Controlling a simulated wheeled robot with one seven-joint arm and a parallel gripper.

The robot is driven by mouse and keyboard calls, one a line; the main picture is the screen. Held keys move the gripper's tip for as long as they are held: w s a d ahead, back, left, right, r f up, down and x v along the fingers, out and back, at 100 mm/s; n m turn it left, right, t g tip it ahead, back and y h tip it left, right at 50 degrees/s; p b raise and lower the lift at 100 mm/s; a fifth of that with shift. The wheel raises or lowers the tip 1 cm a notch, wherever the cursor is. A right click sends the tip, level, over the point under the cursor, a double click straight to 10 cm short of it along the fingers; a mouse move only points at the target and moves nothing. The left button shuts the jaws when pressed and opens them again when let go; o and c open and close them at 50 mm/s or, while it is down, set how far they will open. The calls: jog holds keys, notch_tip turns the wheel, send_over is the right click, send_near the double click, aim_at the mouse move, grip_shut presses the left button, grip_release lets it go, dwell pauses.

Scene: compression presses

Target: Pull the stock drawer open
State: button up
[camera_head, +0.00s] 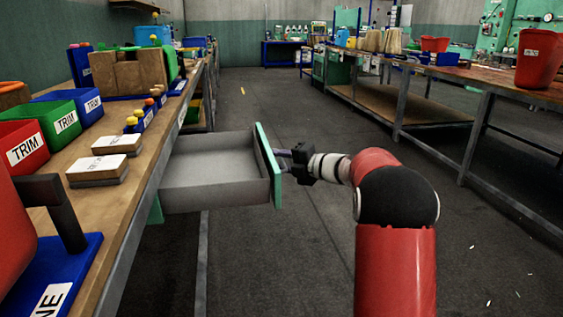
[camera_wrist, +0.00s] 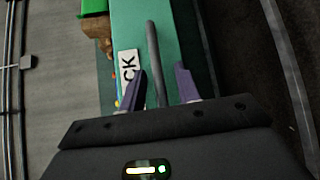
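The stock drawer (camera_head: 212,168) stands pulled well out from under the left workbench, and its grey inside looks empty. Its green front (camera_head: 268,165) faces right, toward my gripper (camera_head: 284,158). In the wrist view the green front (camera_wrist: 190,30) carries a white label (camera_wrist: 128,66) of which "CK" shows. A dark bar handle (camera_wrist: 153,55) runs along that front. My gripper (camera_wrist: 161,78) has its two purple fingers apart, one on each side of the handle, with a visible gap on the right side. The handle is hard to make out in the head view.
The left workbench (camera_head: 125,190) holds a red TRIM bin (camera_head: 22,148), a green TRIM bin (camera_head: 62,123) and stacked labelled blocks (camera_head: 98,170). A long table (camera_head: 480,82) stands at the right. The dark floor (camera_head: 310,245) between them is clear.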

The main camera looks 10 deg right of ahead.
jog(key=v, duration=0.7)
jog(key=shift+s+d, duration=0.2)
jog(key=shift+d, duration=0.05)
jog(key=shift+r, duration=0.1)
